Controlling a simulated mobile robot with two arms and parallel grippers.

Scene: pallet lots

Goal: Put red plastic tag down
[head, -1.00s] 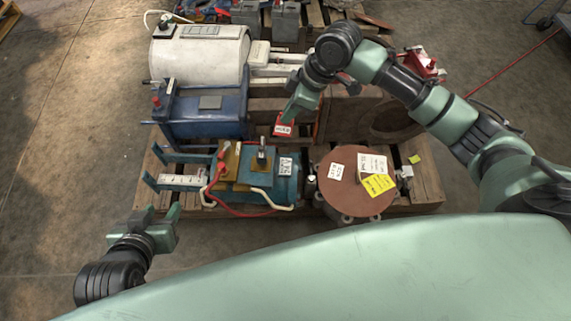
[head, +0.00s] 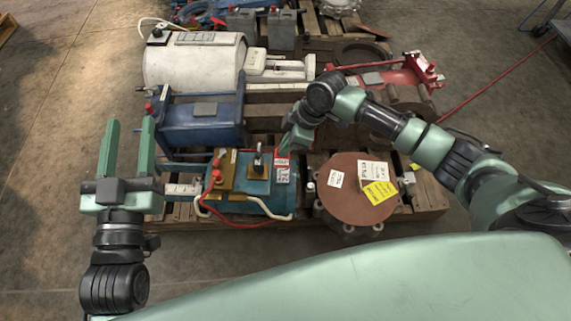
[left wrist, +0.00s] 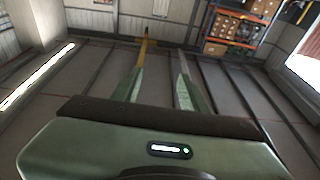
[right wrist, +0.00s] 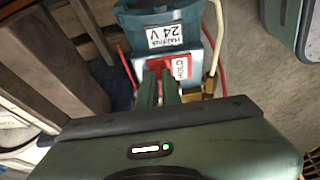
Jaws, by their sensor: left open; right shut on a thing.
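The red plastic tag (head: 282,157) with a white "HOLD" face is pinched in my right gripper (head: 282,150). In the right wrist view the tag (right wrist: 181,69) shows between and beside the fingertips (right wrist: 163,75), right by the "24 V" label of the teal motor (right wrist: 150,18). In the head view the tag is at the right end of the teal motor (head: 240,202); I cannot tell whether it touches it. My left gripper (head: 130,122) is open and empty, fingers pointing up; its open fingers (left wrist: 162,50) also show in the left wrist view.
A brown round flange cover (head: 350,205) with white and yellow labels stands right of the teal motor. A blue motor (head: 198,125) and a white cylinder (head: 190,68) lie behind. A red unit (head: 385,80) is at the back right. Bare floor lies left of the pallet (head: 425,195).

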